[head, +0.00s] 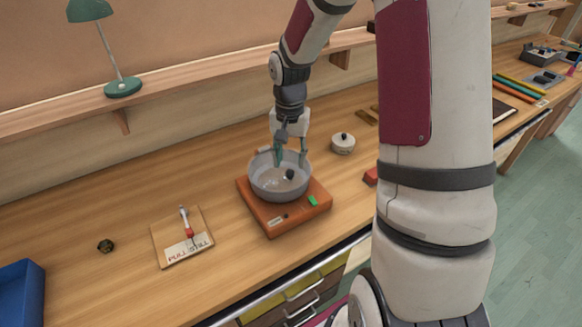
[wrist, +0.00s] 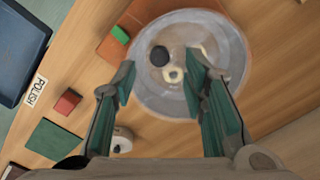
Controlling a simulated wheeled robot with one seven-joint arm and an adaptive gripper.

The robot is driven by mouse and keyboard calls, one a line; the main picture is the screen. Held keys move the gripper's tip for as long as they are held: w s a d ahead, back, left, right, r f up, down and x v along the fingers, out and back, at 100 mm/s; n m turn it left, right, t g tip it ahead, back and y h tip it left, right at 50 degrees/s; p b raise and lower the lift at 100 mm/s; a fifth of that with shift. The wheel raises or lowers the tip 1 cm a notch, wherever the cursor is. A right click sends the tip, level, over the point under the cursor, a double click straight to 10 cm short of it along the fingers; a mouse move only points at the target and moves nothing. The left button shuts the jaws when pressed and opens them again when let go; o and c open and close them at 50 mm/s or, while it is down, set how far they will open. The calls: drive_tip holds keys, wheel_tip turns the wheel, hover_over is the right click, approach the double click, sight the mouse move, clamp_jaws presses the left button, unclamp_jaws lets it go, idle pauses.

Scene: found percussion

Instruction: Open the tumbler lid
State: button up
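The tumbler (head: 265,188) is a round grey drum on an orange base (head: 250,207) with a green button (head: 312,201). In the wrist view the drum (wrist: 150,95) has a pale rim and a cloudy, see-through-looking top; I cannot tell the lid apart from the inside. A dark round knob-like piece (head: 290,174) shows within the rim, and in the wrist view (wrist: 159,56) it is beside a small pale ring (wrist: 174,75). My gripper (head: 290,157) is over the drum with its green-padded fingers apart and nothing between them, as the wrist view also shows (wrist: 160,78). Contact is unclear.
A small white lidded pot (head: 342,144) stands behind right of the tumbler, and a red block (head: 371,176) to its right. A blue tray (head: 20,292) is at far left.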

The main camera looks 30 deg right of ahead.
sight(290, 172)
drive_tip(key=shift+f, duration=2)
drive_tip(key=shift+c, duration=0.4)
clamp_jaws()
